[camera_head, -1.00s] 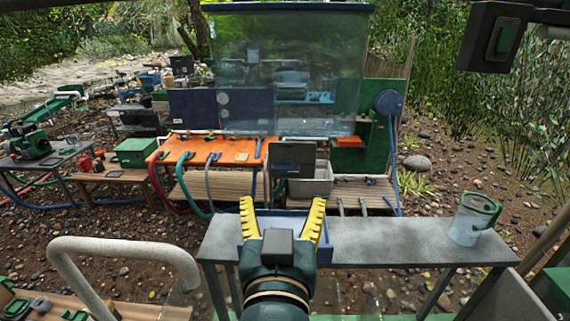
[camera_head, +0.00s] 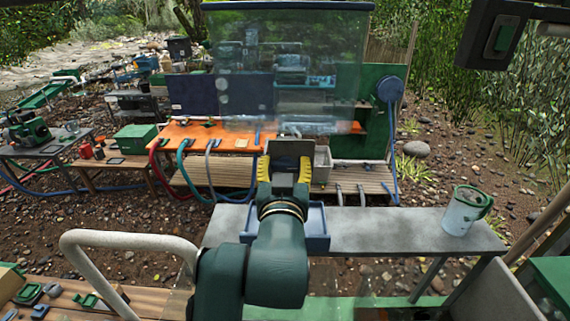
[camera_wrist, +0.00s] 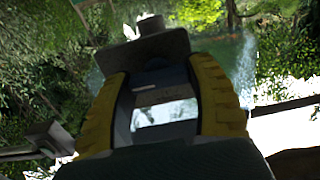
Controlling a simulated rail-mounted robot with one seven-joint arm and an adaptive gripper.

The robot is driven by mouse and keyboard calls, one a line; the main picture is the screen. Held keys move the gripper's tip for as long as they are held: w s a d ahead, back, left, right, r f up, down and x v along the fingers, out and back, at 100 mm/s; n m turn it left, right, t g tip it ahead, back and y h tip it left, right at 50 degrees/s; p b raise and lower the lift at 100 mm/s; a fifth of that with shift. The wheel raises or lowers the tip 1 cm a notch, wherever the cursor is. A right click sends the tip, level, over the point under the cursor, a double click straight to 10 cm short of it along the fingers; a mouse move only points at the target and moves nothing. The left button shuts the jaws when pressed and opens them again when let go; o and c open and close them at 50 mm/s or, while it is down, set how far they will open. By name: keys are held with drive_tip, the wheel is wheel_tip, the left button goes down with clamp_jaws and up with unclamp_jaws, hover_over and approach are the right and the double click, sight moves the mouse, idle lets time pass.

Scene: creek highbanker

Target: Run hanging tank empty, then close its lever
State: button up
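The hanging tank (camera_head: 290,60) is a large clear box with a dark blue rim, high at centre in the head view. Its water level is hard to tell. A grey plate (camera_head: 290,147), possibly its lever, is below the tank; a short pale pipe (camera_head: 289,132) shows above the plate. My gripper (camera_head: 284,160) is open, its yellow fingers spread, just in front of and below the plate.
A grey bench (camera_head: 385,232) carries a blue tray (camera_head: 317,225) below my arm and a clear jug (camera_head: 466,210) at right. An orange table (camera_head: 205,132) with hoses stands behind left. A pale bent pipe (camera_head: 130,240) rises at front left.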

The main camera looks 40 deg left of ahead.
drive_tip(key=c, duration=0.6)
drive_tip(key=shift+o, duration=0.2)
drive_tip(key=n+b, duration=0.1)
drive_tip(key=n, duration=0.2)
drive_tip(key=shift+f+b, duration=0.1)
drive_tip(key=shift+b, duration=0.2)
drive_tip(key=n+b, duration=0.1)
drive_tip(key=n, duration=0.2)
drive_tip(key=shift+n, duration=0.3)
drive_tip(key=n+b, duration=0.2)
drive_tip(key=n, duration=0.3)
drive_tip(key=shift+s+a, duration=0.1)
drive_tip(key=n+b, duration=0.2)
drive_tip(key=n, duration=0.4)
drive_tip(key=shift+n, duration=0.3)
